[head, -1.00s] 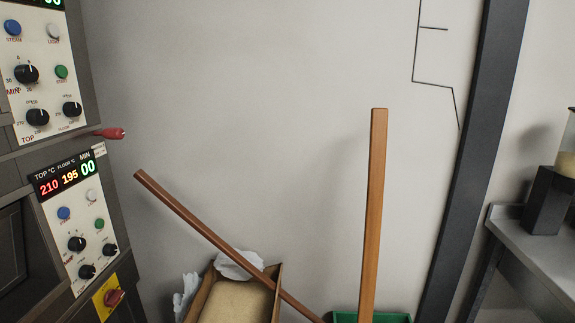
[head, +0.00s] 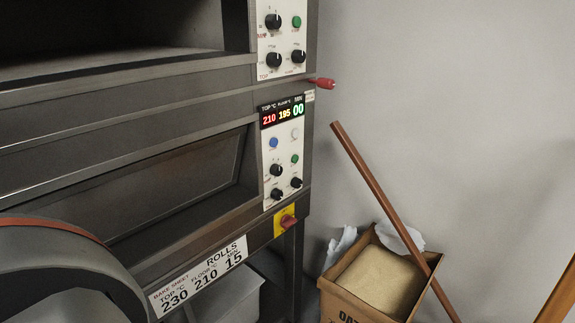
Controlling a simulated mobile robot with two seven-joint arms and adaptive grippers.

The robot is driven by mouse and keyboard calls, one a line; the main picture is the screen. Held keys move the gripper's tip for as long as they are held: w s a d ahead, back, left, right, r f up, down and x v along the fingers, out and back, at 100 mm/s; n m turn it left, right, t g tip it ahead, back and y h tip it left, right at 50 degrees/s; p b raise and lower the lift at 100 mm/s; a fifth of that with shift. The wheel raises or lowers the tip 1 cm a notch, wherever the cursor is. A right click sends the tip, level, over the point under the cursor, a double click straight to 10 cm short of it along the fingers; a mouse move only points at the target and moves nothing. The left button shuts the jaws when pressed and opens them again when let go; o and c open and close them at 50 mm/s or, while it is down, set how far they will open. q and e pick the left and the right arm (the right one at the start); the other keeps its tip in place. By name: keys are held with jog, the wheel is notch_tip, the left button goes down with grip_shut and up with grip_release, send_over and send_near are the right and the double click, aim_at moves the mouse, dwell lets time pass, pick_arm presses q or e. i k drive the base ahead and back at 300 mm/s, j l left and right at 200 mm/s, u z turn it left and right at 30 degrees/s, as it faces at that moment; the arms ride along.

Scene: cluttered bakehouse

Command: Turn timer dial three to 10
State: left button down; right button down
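The lower oven control panel (head: 282,160) stands near the middle of the head view. Its display (head: 282,111) reads 210 for top, 195 for floor and a green 00 for MIN. Two more black knobs sit lower, a left one (head: 276,194) and a right one (head: 296,182). The dial's pointer is too small to read. No number three shows on the panel. Neither gripper is in view.
An upper panel with its own dial (head: 273,21) is partly cut off. A red handle (head: 323,83) sticks out right. A red switch on yellow (head: 284,222) is below. A rolls sign (head: 200,277) reads 230, 210, 15. An open carton (head: 338,301) and leaning wooden pole (head: 370,180) stand right.

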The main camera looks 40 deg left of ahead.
aim_at(276, 170)
jog(key=u, duration=1.25)
